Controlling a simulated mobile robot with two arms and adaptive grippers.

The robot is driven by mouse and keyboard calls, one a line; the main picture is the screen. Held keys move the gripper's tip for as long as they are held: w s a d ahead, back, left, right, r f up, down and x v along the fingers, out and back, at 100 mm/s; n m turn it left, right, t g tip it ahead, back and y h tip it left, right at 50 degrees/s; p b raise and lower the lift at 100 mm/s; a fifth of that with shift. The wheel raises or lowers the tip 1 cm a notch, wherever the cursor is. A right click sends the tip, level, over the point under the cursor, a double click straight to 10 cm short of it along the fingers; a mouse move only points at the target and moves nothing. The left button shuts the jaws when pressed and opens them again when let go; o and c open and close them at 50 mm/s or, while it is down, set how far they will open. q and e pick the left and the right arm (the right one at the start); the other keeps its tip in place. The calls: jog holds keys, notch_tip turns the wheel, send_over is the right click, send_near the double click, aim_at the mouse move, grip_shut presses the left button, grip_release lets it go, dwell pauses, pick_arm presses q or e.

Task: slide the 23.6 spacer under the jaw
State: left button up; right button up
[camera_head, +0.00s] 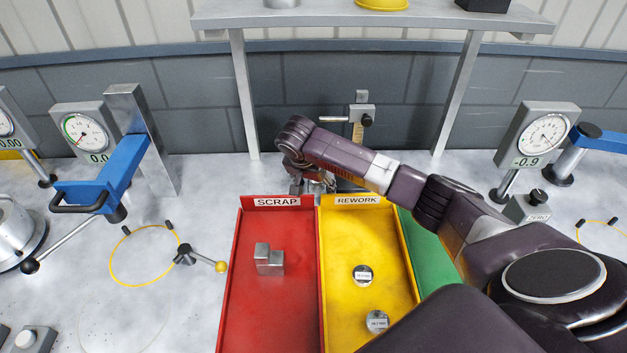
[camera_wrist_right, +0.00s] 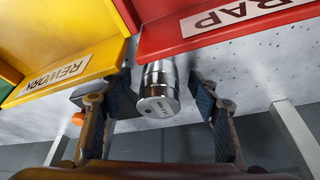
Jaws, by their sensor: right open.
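In the right wrist view a shiny metal cylinder (camera_wrist_right: 158,92) with a small label on its end face stands between the two fingers of my right gripper (camera_wrist_right: 161,84). The label is too small to read, so I cannot tell whether it is the 23.6 spacer. The gripper is open, with a gap on both sides of the cylinder. In the head view my right gripper (camera_head: 312,182) is just behind the trays, partly hidden by its own arm. A grey gauge head (camera_head: 361,113) with a black knob stands behind it; its lower part is hidden, and I cannot make out a jaw.
The red SCRAP tray (camera_head: 235,300) holds a grey stepped block (camera_head: 268,260). The yellow REWORK tray (camera_head: 345,240) holds two labelled discs (camera_head: 363,275). A green tray (camera_head: 425,250) is partly behind my arm. Dial gauges stand left (camera_head: 85,133) and right (camera_head: 546,133). A shelf (camera_head: 350,17) spans above.

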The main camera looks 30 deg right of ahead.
jog(key=shift+f, duration=0.1)
grip_shut()
dwell(0.4)
jog(key=shift+d, duration=0.15)
jog(key=shift+w+d, duration=0.2)
jog(key=shift+d, duration=0.5)
jog(key=shift+w+d, duration=0.15)
jog(key=shift+d, duration=0.5)
grip_release()
jog(key=v, duration=1.2)
